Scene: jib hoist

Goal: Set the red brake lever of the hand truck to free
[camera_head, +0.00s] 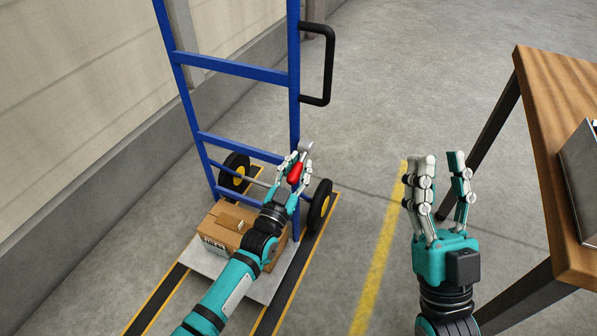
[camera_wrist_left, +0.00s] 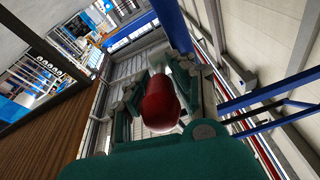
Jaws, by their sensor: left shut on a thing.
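The blue hand truck (camera_head: 238,70) stands upright at the left of the head view, with two black wheels with yellow hubs. Its red brake lever (camera_head: 295,173) is near the right wheel, on a grey mount. My left gripper (camera_head: 293,166) is shut on the red lever, its fingers on both sides of it. In the left wrist view the red lever (camera_wrist_left: 160,103) fills the space between the fingers. The marking of the lever's position cannot be read. My right gripper (camera_head: 438,170) is open and empty, pointing up, well right of the truck.
A cardboard box (camera_head: 226,222) sits on the truck's grey toe plate (camera_head: 262,285). Black and yellow strips (camera_head: 163,301) run under the wheels. A wooden table (camera_head: 560,150) stands at the right. A wall is at the left. The floor behind is clear.

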